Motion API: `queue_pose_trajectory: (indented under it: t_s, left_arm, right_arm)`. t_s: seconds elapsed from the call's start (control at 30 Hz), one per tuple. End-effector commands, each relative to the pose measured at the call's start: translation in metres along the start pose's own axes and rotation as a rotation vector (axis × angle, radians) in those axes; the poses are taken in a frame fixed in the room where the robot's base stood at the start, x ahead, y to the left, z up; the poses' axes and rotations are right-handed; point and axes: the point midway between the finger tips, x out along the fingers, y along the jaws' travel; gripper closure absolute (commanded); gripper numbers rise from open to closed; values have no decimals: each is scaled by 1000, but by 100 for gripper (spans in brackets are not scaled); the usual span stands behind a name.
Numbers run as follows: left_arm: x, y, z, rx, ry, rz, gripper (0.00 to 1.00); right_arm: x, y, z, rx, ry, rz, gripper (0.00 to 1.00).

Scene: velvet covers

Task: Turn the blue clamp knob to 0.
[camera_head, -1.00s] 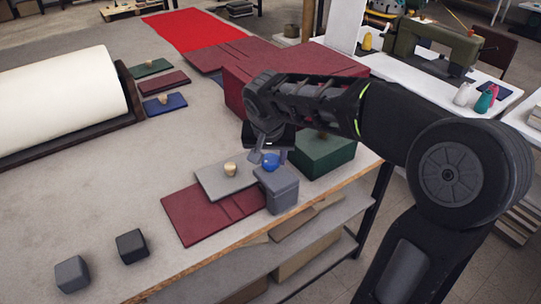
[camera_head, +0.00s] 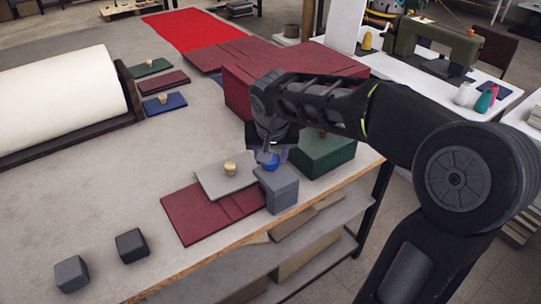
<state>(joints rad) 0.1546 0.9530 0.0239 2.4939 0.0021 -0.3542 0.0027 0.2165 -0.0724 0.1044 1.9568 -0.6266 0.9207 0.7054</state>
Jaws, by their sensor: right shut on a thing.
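The blue clamp knob (camera_head: 270,162) sits on top of a grey block-shaped clamp (camera_head: 281,190) at the table's front edge. My right gripper (camera_head: 268,155) reaches down from above and is shut on the blue knob. Its fingers hide part of the knob, and no scale or 0 mark can be made out. Beside the clamp, a grey plate (camera_head: 218,184) with a light wooden knob (camera_head: 230,168) lies on a dark red velvet cover (camera_head: 200,222). My left gripper is not in view.
A dark green box (camera_head: 325,158) stands just right of the clamp, with a large dark red block (camera_head: 238,90) behind. Two dark cubes (camera_head: 131,245) lie at the front left. A white roll (camera_head: 60,95) lies far left. The middle left of the table (camera_head: 130,180) is clear.

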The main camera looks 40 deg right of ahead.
Motion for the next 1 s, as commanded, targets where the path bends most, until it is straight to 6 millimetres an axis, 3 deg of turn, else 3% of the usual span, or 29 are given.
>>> queue_pose_trajectory:
  t_s: [1.0]
  left_arm:
    - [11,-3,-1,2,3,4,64]
  right_arm:
    - [3,5,-2,-838,1,-350,97]
